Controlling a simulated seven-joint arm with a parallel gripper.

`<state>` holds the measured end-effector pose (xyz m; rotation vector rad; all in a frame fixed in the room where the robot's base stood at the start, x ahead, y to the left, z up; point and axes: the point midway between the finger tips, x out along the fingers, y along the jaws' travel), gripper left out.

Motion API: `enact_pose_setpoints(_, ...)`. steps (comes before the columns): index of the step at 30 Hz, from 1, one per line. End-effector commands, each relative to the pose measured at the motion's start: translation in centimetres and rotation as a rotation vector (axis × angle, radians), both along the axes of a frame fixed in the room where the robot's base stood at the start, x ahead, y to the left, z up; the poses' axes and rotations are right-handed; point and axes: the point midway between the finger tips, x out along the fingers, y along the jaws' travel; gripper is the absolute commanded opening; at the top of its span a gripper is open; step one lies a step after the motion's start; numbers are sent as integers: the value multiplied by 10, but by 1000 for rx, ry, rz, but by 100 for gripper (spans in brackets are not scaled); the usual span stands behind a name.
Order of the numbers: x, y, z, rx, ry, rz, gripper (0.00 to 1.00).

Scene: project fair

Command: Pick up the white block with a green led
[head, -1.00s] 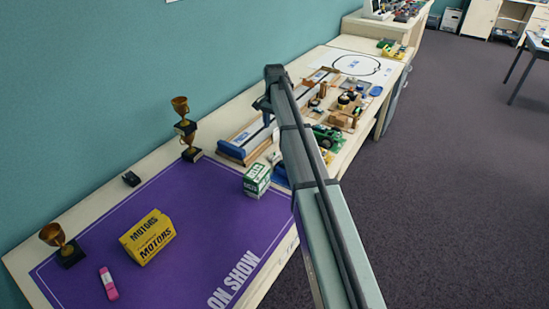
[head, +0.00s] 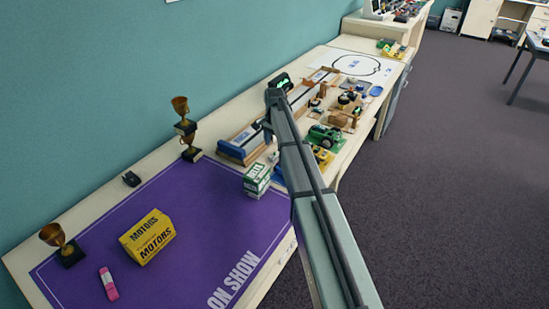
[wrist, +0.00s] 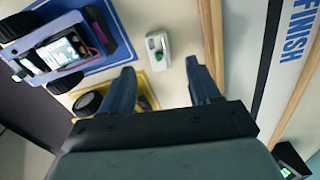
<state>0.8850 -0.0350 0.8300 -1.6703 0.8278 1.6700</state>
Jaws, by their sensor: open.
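A small white block (wrist: 158,49) with a green led shows in the wrist view, lying on the pale tabletop just beyond the fingertips. My gripper (wrist: 160,72) is open and empty. Its two dark fingers point toward the block, which lies between their lines and a little ahead of the tips. In the head view my arm hides most of this part of the table, and I cannot clearly make out the block there.
In the wrist view, a wooden-edged track (wrist: 258,85) marked FINISH runs right of the block. A blue wheeled vehicle (wrist: 62,48) stands left, with a yellow item (wrist: 98,97) below it. In the head view, a green-white box (head: 257,180) and yellow motors box (head: 147,237) stand on the purple mat (head: 200,205).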

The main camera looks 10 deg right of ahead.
Motion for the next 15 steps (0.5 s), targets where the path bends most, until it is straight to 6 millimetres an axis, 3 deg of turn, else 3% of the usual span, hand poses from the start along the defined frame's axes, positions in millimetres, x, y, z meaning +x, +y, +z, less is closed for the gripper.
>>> enact_pose_setpoints(15,-1,-1,-51,-1,1,0,62)
